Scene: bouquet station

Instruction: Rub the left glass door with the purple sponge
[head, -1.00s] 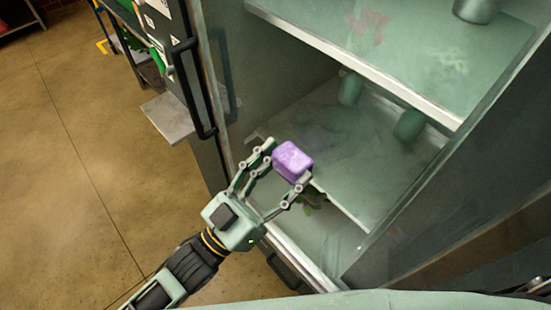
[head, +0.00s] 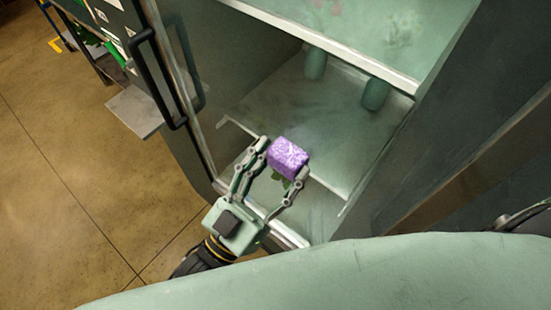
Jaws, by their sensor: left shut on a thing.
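The purple sponge (head: 288,157) is a small speckled block between the fingertips of my left gripper (head: 282,171). The gripper is shut on it and holds it in front of the cabinet's glass. I cannot tell whether the sponge touches the glass. My right gripper is not in view.
Behind the glass are shelves (head: 320,40) and two green cylindrical vessels (head: 315,64). Green leaves show just below the sponge. A pale ledge (head: 135,110) juts out left of the cabinet. The brown floor (head: 60,190) at left is clear.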

